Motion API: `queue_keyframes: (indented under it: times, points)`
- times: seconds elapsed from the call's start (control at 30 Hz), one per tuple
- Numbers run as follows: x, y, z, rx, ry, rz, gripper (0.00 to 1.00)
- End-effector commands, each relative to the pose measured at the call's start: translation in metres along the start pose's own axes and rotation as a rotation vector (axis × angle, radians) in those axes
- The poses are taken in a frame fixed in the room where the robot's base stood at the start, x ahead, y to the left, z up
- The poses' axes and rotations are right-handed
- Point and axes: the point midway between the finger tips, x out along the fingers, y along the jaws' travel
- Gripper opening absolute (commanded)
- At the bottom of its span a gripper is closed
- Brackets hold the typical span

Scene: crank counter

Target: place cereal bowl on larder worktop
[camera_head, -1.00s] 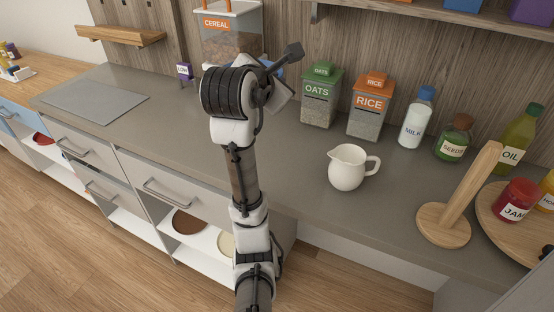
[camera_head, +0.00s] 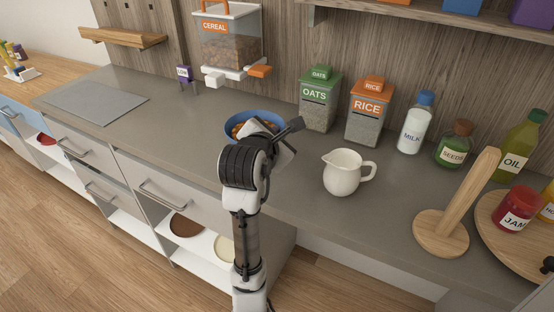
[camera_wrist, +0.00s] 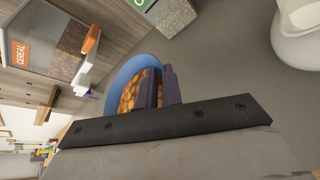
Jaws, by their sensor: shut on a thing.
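The cereal bowl (camera_head: 237,119) is blue with orange-brown cereal in it. It is at the middle of the grey worktop (camera_head: 185,130), in front of the cereal dispenser; I cannot tell whether it touches the surface. My gripper (camera_head: 281,133) is at the bowl's right side, shut on its rim. In the wrist view the dark fingers (camera_wrist: 158,90) reach over the bowl's near edge, and the blue rim (camera_wrist: 128,73) shows beyond them. My wrist hides the bowl's near right part in the head view.
The cereal dispenser (camera_head: 228,38) stands behind the bowl. Oats (camera_head: 320,102) and rice (camera_head: 368,112) containers stand to the right at the back. A white jug (camera_head: 343,173) is right of my gripper. The worktop left of the bowl is mostly clear up to a grey board (camera_head: 95,101).

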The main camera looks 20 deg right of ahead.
Motion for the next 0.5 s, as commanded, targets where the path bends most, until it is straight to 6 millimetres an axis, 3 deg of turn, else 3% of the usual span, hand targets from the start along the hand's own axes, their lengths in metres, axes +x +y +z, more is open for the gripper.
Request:
queue_keyframes:
  times: [0.1,0.5]
  points:
    - [0.007,-0.011,-0.018,-0.001,0.001,0.0,0.0]
    - [0.023,-0.034,-0.051,-0.001,0.001,0.0,0.0]
